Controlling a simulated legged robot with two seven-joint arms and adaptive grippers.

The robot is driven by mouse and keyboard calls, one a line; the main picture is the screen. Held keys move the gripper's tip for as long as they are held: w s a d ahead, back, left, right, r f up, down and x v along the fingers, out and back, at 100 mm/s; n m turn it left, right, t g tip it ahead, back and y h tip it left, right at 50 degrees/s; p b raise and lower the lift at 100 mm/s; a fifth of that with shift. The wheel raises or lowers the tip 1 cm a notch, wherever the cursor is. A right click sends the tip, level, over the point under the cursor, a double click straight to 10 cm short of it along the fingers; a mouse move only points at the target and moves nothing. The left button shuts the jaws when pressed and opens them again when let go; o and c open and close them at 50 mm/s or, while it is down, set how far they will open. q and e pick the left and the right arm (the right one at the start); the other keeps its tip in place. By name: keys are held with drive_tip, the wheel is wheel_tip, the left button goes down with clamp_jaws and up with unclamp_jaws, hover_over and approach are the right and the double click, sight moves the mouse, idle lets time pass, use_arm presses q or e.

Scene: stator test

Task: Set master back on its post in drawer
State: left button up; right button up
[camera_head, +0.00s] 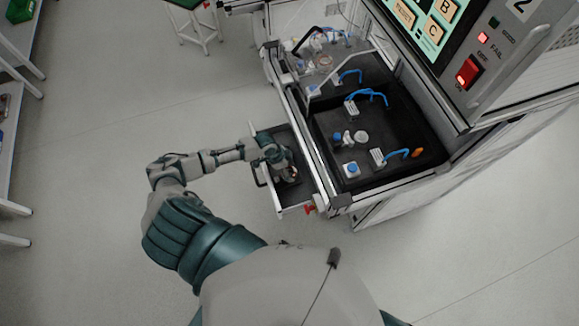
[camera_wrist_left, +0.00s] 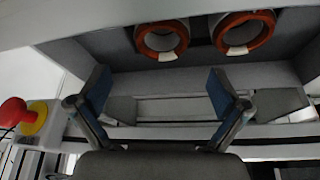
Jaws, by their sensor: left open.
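The open drawer (camera_head: 294,201) sticks out from the left side of the test station, and my left gripper (camera_head: 288,174) is inside or just over it. I cannot tell which one is the master, and any posts are hidden. My left gripper (camera_wrist_left: 160,92) is open, with nothing between its blue-padded fingers, and both rings are apart from it. My right gripper is not in view.
A red knob (camera_wrist_left: 14,112) with a yellow collar is left of the fingers in the wrist view. The black bench top (camera_head: 420,130) holds blue-hosed fixtures and small parts. A control panel (camera_head: 450,40) with a lit red FAIL lamp stands at upper right.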

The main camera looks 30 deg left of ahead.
use_arm(q)
drive_tip(key=v, duration=1.2)
drive_tip(key=shift+f, duration=0.1)
idle(0.5)
